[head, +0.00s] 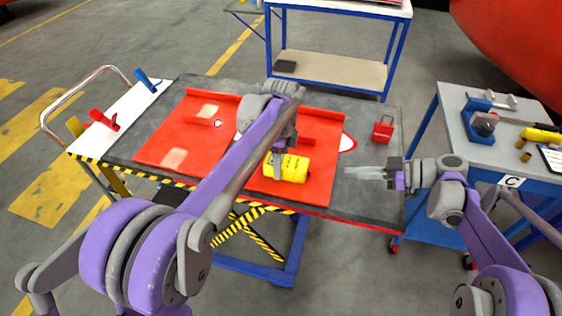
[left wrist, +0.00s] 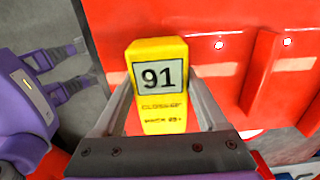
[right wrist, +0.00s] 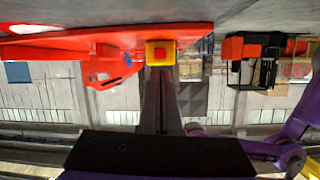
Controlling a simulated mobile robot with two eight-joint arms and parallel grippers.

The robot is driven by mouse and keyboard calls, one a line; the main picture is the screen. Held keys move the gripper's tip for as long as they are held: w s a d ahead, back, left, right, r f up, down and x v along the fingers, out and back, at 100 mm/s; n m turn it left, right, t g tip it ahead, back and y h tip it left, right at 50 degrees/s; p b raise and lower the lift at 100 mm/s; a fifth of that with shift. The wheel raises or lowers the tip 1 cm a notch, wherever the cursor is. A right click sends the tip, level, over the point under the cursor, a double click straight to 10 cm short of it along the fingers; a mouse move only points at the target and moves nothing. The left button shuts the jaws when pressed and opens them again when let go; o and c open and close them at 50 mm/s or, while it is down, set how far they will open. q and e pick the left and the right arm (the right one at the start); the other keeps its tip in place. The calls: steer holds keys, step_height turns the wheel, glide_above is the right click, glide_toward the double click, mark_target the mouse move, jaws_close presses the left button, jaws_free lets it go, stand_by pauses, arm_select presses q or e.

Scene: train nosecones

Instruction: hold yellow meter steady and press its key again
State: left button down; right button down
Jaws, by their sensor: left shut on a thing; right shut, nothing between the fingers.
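The yellow meter (head: 291,170) is over the front part of the red panel on the table. My left gripper (head: 278,160) is shut on it from above. In the left wrist view the meter (left wrist: 158,105) sits between the two fingers, its display reads 91, and the small print below is hard to read. My right gripper (head: 352,172) is shut and empty, level, right of the meter with a gap between them.
The red panel (head: 165,135) has raised red ribs and lies on the dark table. A red padlock-shaped block (head: 383,129) stands at the table's back right. Coloured clamps (head: 104,121) are on the white board at left. A blue cart (head: 480,140) with tools stands at right.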

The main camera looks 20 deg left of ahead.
mark_target(323, 184)
steer(key=t, duration=0.1)
steer(key=f+t, duration=0.1)
steer(key=t, duration=0.1)
steer(key=shift+w+a+f, duration=0.15)
steer(key=shift+a+f, duration=0.15)
steer(key=shift+a, duration=0.05)
steer(key=shift+f+m+t+h, duration=0.3)
steer(key=shift+t+h, duration=0.2)
steer(key=shift+t, duration=0.6)
steer(key=shift+d+f+t+h, duration=0.25)
steer(key=shift+t+h, duration=0.05)
steer(key=shift+t, duration=0.3)
steer(key=t, duration=0.1)
steer(key=d+t+h, duration=0.1)
steer(key=shift+s+d+f+m+t, duration=0.2)
steer(key=shift+s+f+m+t, duration=0.1)
steer(key=shift+s+t, duration=0.1)
steer(key=shift+a+h, duration=0.1)
steer(key=shift+h, duration=0.2)
steer(key=shift+s+a, duration=0.1)
steer(key=shift+a, duration=4.1)
steer(key=shift+a, duration=0.15)
